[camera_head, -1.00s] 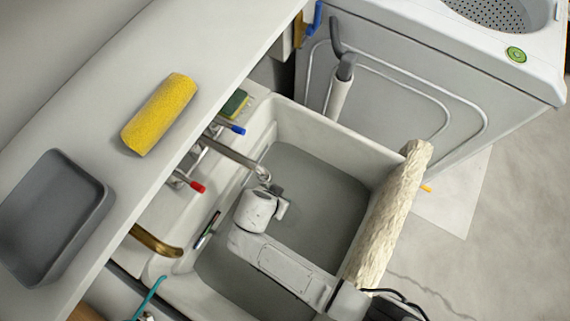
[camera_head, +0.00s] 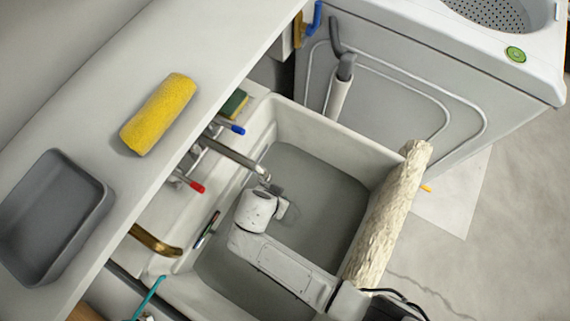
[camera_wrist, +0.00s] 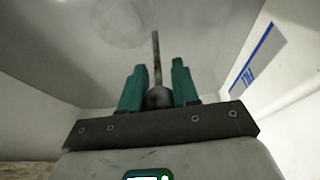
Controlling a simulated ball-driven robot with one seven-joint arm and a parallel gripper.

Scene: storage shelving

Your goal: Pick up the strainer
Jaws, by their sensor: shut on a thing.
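In the wrist view, the two green fingers of my gripper (camera_wrist: 158,70) stand on either side of the strainer (camera_wrist: 158,97), shut on it. The strainer shows as a dark rounded knob with a thin, dark stem pointing away from the wrist; no mesh can be made out. In the head view my gripper (camera_head: 282,209) is low inside the sink basin, mostly hidden by my wrist. The strainer cannot be clearly told apart there.
The pale sink (camera_head: 345,148) surrounds my arm. A metal faucet (camera_head: 235,155) reaches over the basin near my wrist. A rough beige slab (camera_head: 385,225) stands along the right rim. A yellow roller (camera_head: 158,114) and a grey tray (camera_head: 50,220) lie on the shelf.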

